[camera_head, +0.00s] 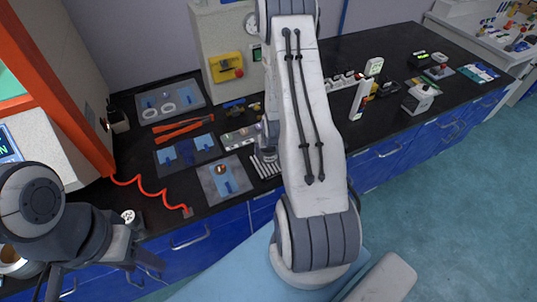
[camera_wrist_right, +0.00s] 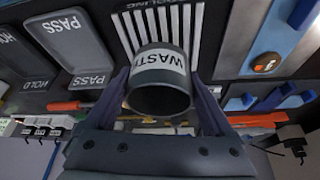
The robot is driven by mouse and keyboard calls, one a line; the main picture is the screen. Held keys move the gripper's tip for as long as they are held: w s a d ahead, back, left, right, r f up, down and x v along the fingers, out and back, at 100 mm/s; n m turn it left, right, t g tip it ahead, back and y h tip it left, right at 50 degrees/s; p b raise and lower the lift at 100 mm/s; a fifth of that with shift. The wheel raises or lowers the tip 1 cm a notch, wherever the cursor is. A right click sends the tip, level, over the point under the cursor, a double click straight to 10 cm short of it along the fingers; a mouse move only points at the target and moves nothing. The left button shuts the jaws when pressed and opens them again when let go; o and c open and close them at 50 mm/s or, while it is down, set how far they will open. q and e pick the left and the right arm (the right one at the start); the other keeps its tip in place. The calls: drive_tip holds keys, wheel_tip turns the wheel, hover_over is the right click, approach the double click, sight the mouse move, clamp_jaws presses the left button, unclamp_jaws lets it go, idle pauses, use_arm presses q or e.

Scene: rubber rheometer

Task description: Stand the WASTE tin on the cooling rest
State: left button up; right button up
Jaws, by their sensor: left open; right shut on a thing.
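The WASTE tin (camera_wrist_right: 160,78) is a dark grey round tin with a white label, its open mouth towards the right wrist camera. My right gripper (camera_wrist_right: 162,98) is shut on it, one finger on each side. The cooling rest (camera_wrist_right: 190,22), a row of pale bars with partly covered lettering, lies behind the tin in that view. Its bars also show in the head view (camera_head: 264,167), beside my right arm. That arm hides most of the tin there. I cannot tell whether the tin touches the bars. My left gripper (camera_head: 140,252) is open at the lower left, away from the rest.
PASS (camera_wrist_right: 70,42) and HOLD (camera_wrist_right: 14,60) trays lie left of the rest in the wrist view. A blue-marked board (camera_head: 224,180) is close to the rest in the head view.

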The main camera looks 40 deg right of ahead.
wheel_tip(320, 180, down, 2)
drive_tip(key=shift+f, duration=0.25)
drive_tip(key=shift+f, duration=0.2)
drive_tip(key=o, duration=1.2)
drive_tip(key=shift+c, duration=0.2)
drive_tip(key=shift+r, duration=0.15)
